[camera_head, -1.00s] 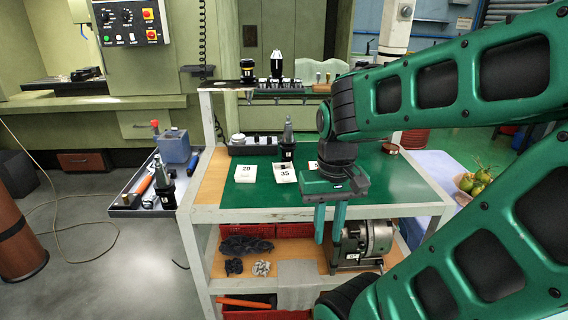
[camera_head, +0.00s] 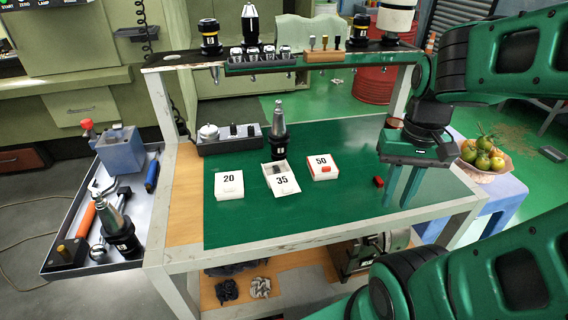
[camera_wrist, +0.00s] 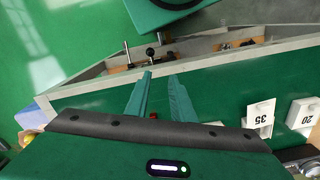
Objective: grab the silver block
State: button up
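I cannot make out a clear silver block in either view. Three white boxes stand on the green mat: the 20 box (camera_head: 229,186), the 35 box (camera_head: 282,183) and the 50 box (camera_head: 323,167). The 35 box looks open, with greyish contents too small to tell. A small red block (camera_head: 378,182) lies on the mat near my gripper (camera_head: 396,203). My gripper is open and empty, pointing down over the mat's right part. In the wrist view its fingers (camera_wrist: 160,76) are apart, and the 35 box (camera_wrist: 259,115) and 20 box (camera_wrist: 302,114) are at right.
A tall tool holder (camera_head: 279,135) stands behind the 35 box, and a dark tray (camera_head: 230,140) to its left. A raised shelf (camera_head: 180,62) with tools spans the back. A side tray (camera_head: 75,258) hangs at left. A fruit bowl (camera_head: 492,166) is at right.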

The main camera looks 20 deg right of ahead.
jog(key=shift+w+a, duration=0.1)
notch_tip(320, 180, up, 5)
jog(key=n, duration=0.5)
send_over(276, 168)
notch_tip(276, 168, down, 10)
jog(key=shift+c, duration=0.6)
grip_shut()
